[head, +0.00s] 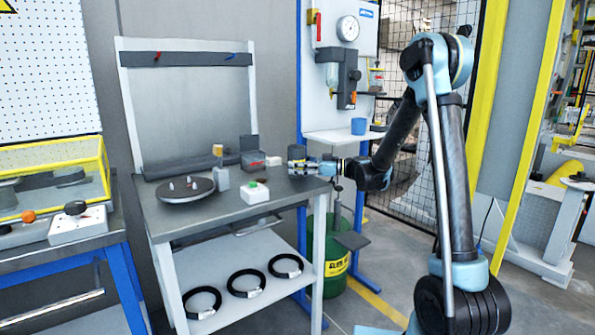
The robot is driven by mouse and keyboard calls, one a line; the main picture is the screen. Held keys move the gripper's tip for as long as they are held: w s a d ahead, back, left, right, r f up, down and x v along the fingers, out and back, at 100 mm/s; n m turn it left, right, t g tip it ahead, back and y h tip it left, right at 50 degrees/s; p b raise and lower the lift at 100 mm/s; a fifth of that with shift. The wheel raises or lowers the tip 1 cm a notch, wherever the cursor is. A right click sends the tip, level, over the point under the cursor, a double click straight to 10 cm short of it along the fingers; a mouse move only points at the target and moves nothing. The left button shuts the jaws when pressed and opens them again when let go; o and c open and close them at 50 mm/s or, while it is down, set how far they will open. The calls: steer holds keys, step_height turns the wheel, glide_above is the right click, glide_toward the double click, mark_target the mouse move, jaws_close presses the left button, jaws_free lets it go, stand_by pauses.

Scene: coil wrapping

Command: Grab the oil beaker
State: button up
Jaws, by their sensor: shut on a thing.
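My gripper (299,165) reaches left from the wrist, over the right end of the grey workbench (180,222). It is shut on a small dark grey, cup-like thing (297,151) at its fingertips. The thing is small and partly hidden by the fingers, so I cannot tell for certain that it is the oil beaker. A blue cup (358,126) stands upright on the white shelf (340,137) of the dispenser stand, behind and right of my gripper and apart from it.
The bench holds a dark turntable (185,190), a white box with a green button (256,192) and a red-and-grey device (253,161). Several black coils (245,283) lie on the lower shelf. A green drum (333,262) stands beside the bench. Mesh fencing is behind my arm.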

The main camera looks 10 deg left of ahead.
steer(key=shift+r, duration=0.8)
steer(key=w+d, duration=0.1)
steer(key=d, duration=1.6)
steer(key=shift+w+d+r, duration=0.3)
steer(key=shift+w+d, duration=0.05)
